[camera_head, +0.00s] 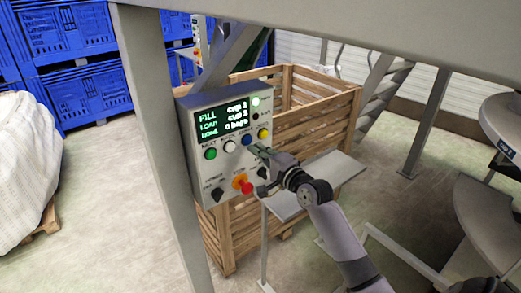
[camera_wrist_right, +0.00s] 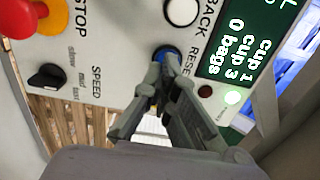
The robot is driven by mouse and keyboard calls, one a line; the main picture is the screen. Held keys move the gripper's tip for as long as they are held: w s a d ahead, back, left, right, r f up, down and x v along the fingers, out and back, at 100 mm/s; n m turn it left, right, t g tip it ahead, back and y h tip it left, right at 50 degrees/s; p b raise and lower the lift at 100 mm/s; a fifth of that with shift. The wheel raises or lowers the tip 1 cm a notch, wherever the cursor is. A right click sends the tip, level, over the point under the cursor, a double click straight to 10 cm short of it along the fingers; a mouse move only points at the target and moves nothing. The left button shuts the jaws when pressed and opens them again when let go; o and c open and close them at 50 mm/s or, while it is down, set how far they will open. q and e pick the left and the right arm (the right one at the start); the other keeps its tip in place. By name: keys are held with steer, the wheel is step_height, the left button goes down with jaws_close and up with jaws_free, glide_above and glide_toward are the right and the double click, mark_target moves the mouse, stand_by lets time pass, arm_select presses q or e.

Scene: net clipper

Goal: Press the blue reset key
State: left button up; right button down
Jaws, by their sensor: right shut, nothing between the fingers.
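The blue reset key (camera_head: 246,139) is on the grey control panel (camera_head: 190,107), between a white key (camera_head: 229,146) and a yellow key (camera_head: 263,133). In the right wrist view the blue key (camera_wrist_right: 169,50) shows just beyond the fingertips, which cover part of it. My right gripper (camera_head: 260,150) is shut and empty, its fingers pointing at the panel. In the head view its tips appear a little below and right of the blue key. I cannot tell whether they touch it. My left gripper is not in view.
A red stop button (camera_head: 246,187) and black knobs sit lower on the panel. The lit display (camera_head: 220,118) reads cup 1, cup 3, 0 bags. A green lamp (camera_wrist_right: 232,97) glows. A wooden crate (camera_head: 318,128) stands behind the panel, and a grey post (camera_head: 155,130) at its left.

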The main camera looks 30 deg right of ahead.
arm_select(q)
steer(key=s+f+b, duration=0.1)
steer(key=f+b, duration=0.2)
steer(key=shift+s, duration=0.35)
arm_select(e)
steer(key=s+d, duration=0.1)
steer(key=s, duration=1)
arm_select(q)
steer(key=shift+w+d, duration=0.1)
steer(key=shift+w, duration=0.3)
arm_select(e)
steer(key=shift+w, duration=0.1)
